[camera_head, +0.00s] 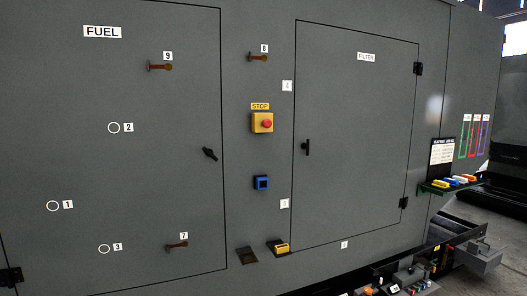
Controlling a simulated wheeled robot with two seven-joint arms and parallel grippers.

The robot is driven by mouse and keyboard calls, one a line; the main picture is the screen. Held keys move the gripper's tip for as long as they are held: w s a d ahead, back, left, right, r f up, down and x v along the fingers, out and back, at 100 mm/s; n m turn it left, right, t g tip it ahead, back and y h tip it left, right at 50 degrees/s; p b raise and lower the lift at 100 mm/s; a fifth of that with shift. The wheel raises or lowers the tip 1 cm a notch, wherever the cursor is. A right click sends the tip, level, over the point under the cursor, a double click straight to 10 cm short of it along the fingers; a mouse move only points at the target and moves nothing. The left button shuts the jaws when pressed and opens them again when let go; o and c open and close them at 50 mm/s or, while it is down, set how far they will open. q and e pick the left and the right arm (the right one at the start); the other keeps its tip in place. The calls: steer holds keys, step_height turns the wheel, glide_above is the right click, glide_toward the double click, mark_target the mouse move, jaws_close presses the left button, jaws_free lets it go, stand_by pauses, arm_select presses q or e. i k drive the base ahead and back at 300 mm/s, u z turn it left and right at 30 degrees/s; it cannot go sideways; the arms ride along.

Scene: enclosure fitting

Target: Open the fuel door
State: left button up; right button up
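The fuel door (70,130) is a large grey panel at the left of the head view, marked with a white FUEL label (102,32). It looks shut and flush with the enclosure wall. Its small black handle (209,154) sits near the door's right edge and is tilted. A dark hinge (10,276) shows at the lower left. The door carries numbered circles 1, 2 and 3, and brown pegs (160,67) at 9 and 7. Neither of my grippers is in view.
The filter door (355,130) is shut, with a black handle (306,148). Between the doors are a yellow stop box (258,123) with a red button, a blue square fitting (261,183) and peg 8 (257,58). A green shelf (448,187) with coloured items juts out at right.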

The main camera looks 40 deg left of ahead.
mark_target(68, 68)
steer(key=z, duration=0.4)
steer(key=i, duration=1.55)
steer(key=u, duration=0.35)
steer(key=i, duration=0.75)
steer(key=u, duration=1.4)
steer(key=i, duration=0.65)
steer(key=u, duration=0.65)
